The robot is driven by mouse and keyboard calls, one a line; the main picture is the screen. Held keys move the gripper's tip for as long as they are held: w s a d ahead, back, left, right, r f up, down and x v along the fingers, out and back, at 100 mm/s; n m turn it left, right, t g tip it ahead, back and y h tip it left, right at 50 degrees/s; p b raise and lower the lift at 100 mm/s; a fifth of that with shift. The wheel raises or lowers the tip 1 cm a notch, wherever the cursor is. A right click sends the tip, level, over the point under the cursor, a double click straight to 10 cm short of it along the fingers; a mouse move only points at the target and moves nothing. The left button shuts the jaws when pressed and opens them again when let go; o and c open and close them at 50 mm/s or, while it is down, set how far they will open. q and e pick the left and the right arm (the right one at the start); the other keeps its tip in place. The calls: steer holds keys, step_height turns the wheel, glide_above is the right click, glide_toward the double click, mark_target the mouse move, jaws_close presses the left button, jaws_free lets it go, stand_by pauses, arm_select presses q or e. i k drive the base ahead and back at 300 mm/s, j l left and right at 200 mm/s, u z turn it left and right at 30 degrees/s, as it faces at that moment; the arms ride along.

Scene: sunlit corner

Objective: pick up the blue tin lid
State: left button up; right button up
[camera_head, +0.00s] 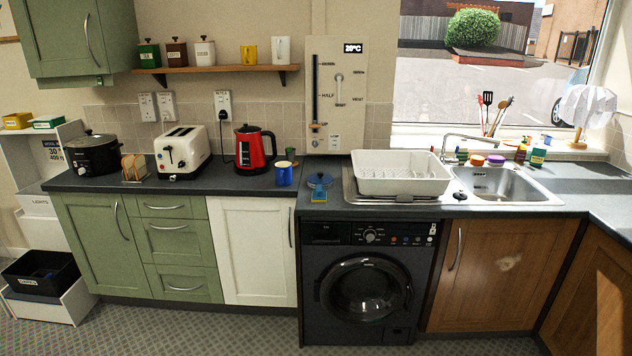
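A flat, round blue thing (320,180), which looks like the blue tin lid, lies on the dark counter left of the white dish rack. A small blue and yellow item (319,196) lies just in front of it, too small to make out. A blue cup or tin (284,174) stands upright on the counter to its left, apart from it. Neither of my grippers shows in the head view.
A red kettle (255,148), a white toaster (182,152) and a black slow cooker (92,154) stand along the counter to the left. The white dish rack (401,186) and sink (500,186) are on the right. Floor in front is clear.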

mark_target(319, 178)
steer(key=i+j+z, duration=0.25)
steer(key=i+j, duration=0.65)
steer(key=i, duration=0.15)
